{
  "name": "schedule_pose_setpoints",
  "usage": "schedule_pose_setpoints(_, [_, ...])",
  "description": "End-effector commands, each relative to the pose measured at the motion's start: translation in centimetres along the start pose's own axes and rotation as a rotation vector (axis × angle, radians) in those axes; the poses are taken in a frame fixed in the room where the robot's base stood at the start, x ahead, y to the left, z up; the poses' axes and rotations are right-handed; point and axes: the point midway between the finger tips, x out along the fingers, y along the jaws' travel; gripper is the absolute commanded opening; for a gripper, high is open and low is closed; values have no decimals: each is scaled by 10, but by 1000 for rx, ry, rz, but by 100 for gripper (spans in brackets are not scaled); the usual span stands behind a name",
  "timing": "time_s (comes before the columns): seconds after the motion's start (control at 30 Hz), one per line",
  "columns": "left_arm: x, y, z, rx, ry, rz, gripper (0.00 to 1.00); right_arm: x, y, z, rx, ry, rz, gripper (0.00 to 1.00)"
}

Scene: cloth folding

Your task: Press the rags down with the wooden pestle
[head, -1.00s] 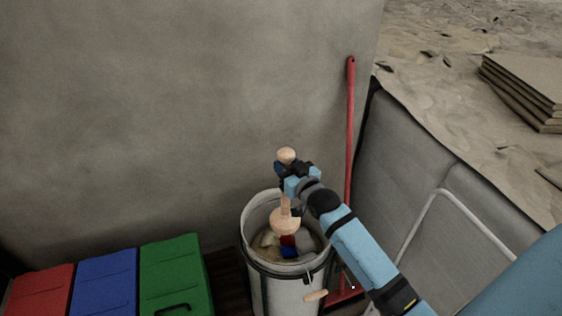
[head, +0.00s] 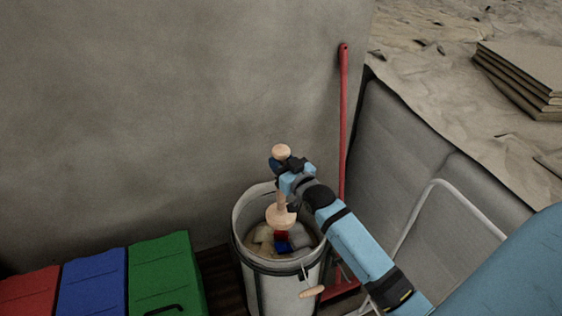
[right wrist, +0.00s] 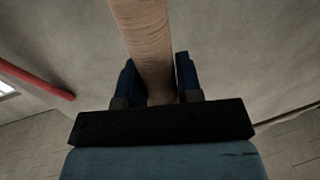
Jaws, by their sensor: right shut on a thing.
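The wooden pestle (head: 280,216) hangs upright with its wide rounded head just inside the mouth of the white bucket (head: 275,291). My right gripper (head: 279,166) is shut on the pestle's shaft, below its top knob. The shaft also shows between the two fingers in the right wrist view (right wrist: 147,45). Rags (head: 283,240) in beige, grey, red and blue lie in the bucket under the pestle head. Whether the head touches them I cannot tell. My left gripper is not in view.
Red (head: 30,293), blue (head: 93,283) and green (head: 165,274) bins stand left of the bucket. A red pole (head: 343,120) leans on the concrete wall behind. A grey padded panel (head: 405,150) is at right. A bucket handle grip (head: 312,291) hangs in front.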

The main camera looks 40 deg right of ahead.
Motion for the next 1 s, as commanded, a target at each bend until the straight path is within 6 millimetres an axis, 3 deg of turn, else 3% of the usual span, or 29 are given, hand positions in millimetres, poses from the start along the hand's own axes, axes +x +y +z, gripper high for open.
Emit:
schedule_pose_setpoints(0.7, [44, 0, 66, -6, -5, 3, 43, 0, 0, 81, 1, 5, 0, 9])
schedule_pose_setpoints(1.0, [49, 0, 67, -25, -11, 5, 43, 0, 0, 96, 1, 6, 0, 9])
